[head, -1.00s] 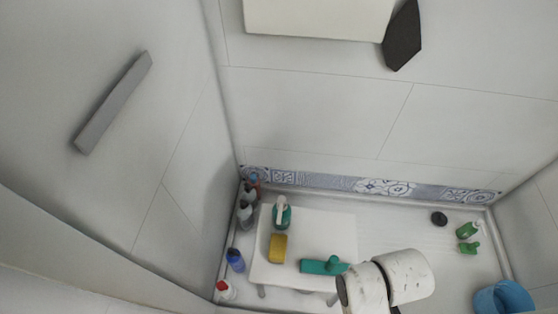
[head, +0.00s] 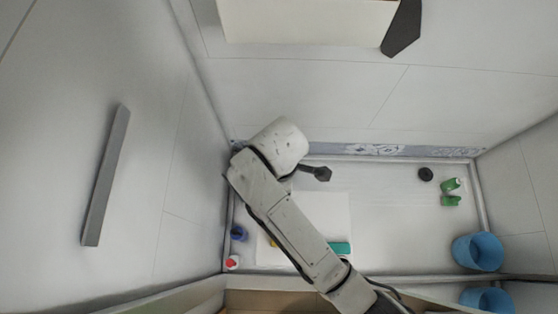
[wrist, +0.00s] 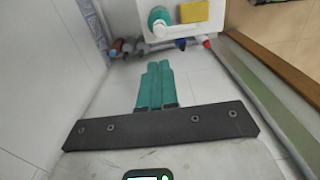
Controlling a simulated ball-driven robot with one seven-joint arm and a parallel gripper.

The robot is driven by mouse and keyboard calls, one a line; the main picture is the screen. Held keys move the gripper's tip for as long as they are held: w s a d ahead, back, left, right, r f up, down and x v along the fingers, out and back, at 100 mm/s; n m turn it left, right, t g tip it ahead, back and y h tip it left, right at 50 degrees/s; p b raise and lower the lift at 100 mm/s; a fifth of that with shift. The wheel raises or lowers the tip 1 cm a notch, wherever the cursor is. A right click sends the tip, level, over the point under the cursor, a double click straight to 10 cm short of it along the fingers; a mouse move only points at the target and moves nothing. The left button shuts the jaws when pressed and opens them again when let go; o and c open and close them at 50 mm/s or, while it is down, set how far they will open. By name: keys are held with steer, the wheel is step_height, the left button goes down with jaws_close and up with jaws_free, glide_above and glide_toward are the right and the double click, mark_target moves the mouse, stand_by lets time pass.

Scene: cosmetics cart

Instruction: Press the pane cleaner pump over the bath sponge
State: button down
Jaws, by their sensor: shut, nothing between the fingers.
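The pane cleaner, a green bottle (wrist: 157,14) with a white pump head (wrist: 160,29), stands on a white table at the top of the wrist view. The yellow bath sponge (wrist: 194,12) lies beside it, to its right in that view. In the head view my arm hides the bottle, and only a sliver of the sponge (head: 273,243) shows. My gripper (wrist: 158,65) has its teal fingers shut together and empty. In the wrist view the fingertips point toward the bottle and appear apart from it.
The white table (head: 326,213) carries a teal object (head: 340,248). A blue bottle (head: 238,233) and a red-capped bottle (head: 232,262) stand left of it. Green items (head: 451,192) and a blue bucket (head: 478,252) are at the right. Floor between table and bucket is clear.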

step_height(320, 180, down, 14)
stand_by(0.6)
steer(key=shift+s+d+f+b, duration=0.1)
steer(key=shift+f+b, duration=0.2)
steer(key=shift+f, duration=0.65)
steer(key=shift+r+p, duration=0.55)
steer(key=shift+p, duration=0.1)
step_height(320, 180, up, 13)
steer(key=p, duration=0.2)
steer(key=shift+p, duration=0.35)
